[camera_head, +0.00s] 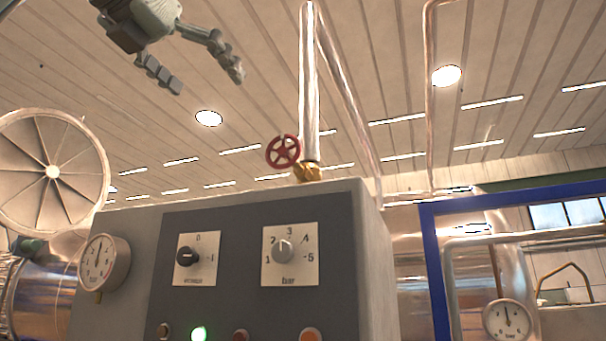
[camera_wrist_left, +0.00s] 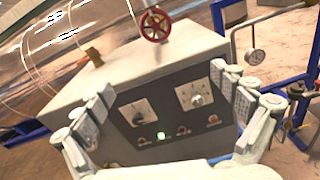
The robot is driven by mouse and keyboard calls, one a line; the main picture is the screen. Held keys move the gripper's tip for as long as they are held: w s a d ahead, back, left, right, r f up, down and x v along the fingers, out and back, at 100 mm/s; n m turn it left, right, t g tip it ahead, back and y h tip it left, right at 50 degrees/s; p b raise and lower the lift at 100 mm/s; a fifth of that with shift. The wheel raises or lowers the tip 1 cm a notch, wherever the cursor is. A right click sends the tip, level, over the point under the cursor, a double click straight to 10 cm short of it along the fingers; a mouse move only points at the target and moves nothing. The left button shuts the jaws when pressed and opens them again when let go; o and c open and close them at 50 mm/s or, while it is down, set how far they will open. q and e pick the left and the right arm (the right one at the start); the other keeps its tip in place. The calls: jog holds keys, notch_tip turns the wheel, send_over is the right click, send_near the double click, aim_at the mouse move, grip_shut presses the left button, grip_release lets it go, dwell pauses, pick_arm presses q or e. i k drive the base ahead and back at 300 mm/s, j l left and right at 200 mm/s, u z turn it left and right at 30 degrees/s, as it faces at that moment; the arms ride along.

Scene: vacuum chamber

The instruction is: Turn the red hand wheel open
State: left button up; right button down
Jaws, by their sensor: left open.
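The red hand wheel (camera_head: 283,151) is a small spoked wheel on a brass valve (camera_head: 308,171) at the foot of a shiny vertical pipe. It stands just above the top of the grey control box (camera_head: 370,225). My left gripper (camera_head: 204,82) is open and empty, high at the upper left in the head view, up and left of the wheel and apart from it. In the left wrist view the wheel (camera_wrist_left: 155,25) shows at the top, beyond and above the open fingers (camera_wrist_left: 165,105). My right gripper is in neither view.
The box front has two rotary knobs (camera_head: 284,250), a lit green lamp (camera_head: 199,334) and other buttons. A pressure gauge (camera_head: 103,262) sits on its left. A blue frame (camera_head: 432,270) and another gauge (camera_head: 507,320) stand at right. The space between gripper and wheel looks clear.

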aim_at(283, 153)
jog(key=i+l, duration=0.2)
jog(key=i, duration=0.2)
jog(key=i+l, duration=0.25)
jog(key=i, duration=0.15)
